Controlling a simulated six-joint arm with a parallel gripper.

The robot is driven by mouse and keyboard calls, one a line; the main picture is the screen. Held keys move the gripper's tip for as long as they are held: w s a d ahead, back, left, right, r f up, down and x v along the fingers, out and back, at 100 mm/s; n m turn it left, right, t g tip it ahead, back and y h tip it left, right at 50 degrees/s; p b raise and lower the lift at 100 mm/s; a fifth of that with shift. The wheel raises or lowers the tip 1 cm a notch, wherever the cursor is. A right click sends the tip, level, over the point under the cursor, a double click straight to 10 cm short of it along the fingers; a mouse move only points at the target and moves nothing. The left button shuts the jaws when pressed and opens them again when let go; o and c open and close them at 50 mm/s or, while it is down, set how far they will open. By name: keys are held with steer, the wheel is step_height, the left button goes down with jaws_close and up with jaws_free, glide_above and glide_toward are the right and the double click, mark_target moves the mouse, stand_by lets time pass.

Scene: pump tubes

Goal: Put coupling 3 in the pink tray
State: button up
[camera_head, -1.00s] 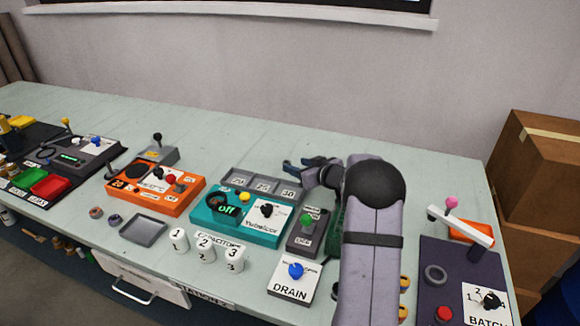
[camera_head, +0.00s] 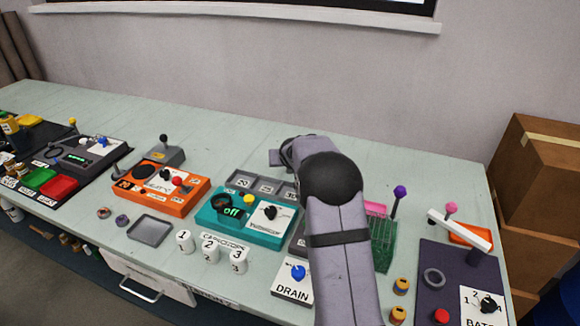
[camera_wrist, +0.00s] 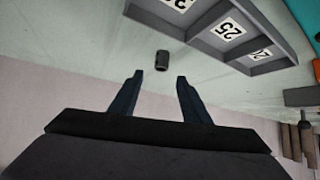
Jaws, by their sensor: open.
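A small dark cylinder (camera_wrist: 162,59) stands on the table just beyond my fingertips in the wrist view, roughly centred between them. I see no number on it, so I cannot tell whether it is coupling 3. My gripper (camera_wrist: 160,76) is open and empty, its two dark fingers apart. In the head view my gripper (camera_head: 280,156) is behind the grey compartment tray, mostly hidden by my arm. A pink piece (camera_head: 376,209), possibly the pink tray, shows partly beside my arm, at the back of a green rack.
The grey compartment tray (camera_wrist: 215,32) with number labels is close to the cylinder. A purple-knobbed lever (camera_head: 400,191) rises by the green rack (camera_head: 385,245). The teal device (camera_head: 235,222) and white numbered blocks (camera_head: 210,247) are in front.

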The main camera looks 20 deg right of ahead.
steer(key=shift+s+a, duration=0.1)
steer(key=shift+a, duration=0.1)
steer(key=shift+p+x, duration=1.6)
steer(key=shift+x, duration=2.1)
steer(key=shift+s+f, duration=0.1)
jaws_close()
